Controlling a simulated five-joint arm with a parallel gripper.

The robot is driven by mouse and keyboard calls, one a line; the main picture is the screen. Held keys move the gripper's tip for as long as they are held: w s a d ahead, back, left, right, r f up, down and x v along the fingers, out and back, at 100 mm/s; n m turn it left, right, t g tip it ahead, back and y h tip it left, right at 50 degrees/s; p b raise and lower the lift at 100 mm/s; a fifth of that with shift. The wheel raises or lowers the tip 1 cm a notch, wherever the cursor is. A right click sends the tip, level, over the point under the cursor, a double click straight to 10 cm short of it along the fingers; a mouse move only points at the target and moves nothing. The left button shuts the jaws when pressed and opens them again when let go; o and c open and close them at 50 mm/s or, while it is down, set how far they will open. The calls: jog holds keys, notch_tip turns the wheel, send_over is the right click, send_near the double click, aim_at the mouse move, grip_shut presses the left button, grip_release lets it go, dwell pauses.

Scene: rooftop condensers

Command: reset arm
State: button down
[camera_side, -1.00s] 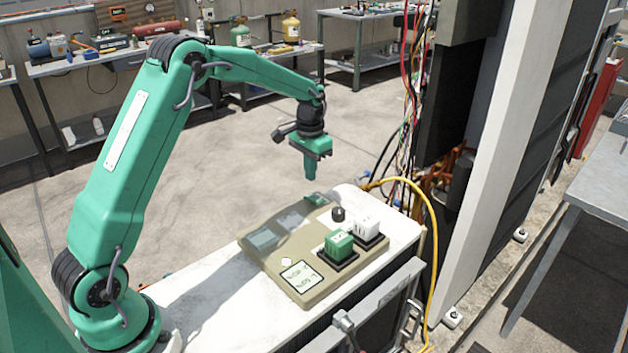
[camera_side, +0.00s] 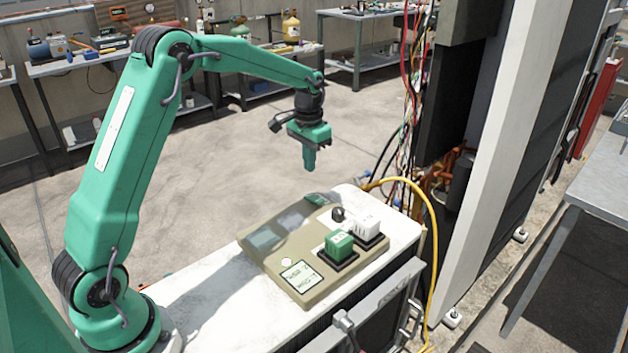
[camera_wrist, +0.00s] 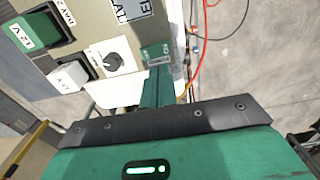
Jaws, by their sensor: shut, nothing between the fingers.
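My green gripper (camera_side: 310,165) points down in the air above the far end of the panel, apart from everything. Its fingers are shut and empty; they also show in the wrist view (camera_wrist: 157,85). The beige control panel (camera_side: 318,292) lies on a white worktop. It carries a green block (camera_side: 339,244) and a white block (camera_side: 366,229) in dark sockets, a black knob (camera_side: 338,214) and a label card (camera_side: 301,276). In the wrist view the green block (camera_wrist: 35,33), the white block (camera_wrist: 68,77) and the knob (camera_wrist: 113,61) show at the left.
The white worktop (camera_side: 215,300) is bare left of the panel. A yellow hose (camera_side: 432,215) and loose wires (camera_side: 408,90) hang right of my gripper, beside a tall cabinet (camera_side: 500,150). Benches with tanks stand at the back. The floor between is clear.

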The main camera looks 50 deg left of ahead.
jog(key=s+d+r+t, duration=0.1)
jog(key=s+d+r, duration=0.2)
jog(key=s+r, duration=0.35)
jog(key=s+d+r+t, duration=0.2)
jog(key=s+d+r, duration=0.2)
jog(key=s+r, duration=0.3)
jog(key=s+d+f+t, duration=0.2)
jog(key=s+d, duration=0.1)
jog(key=s, duration=1.2)
jog(key=shift+s+f, duration=0.2)
jog(key=shift+s, duration=0.2)
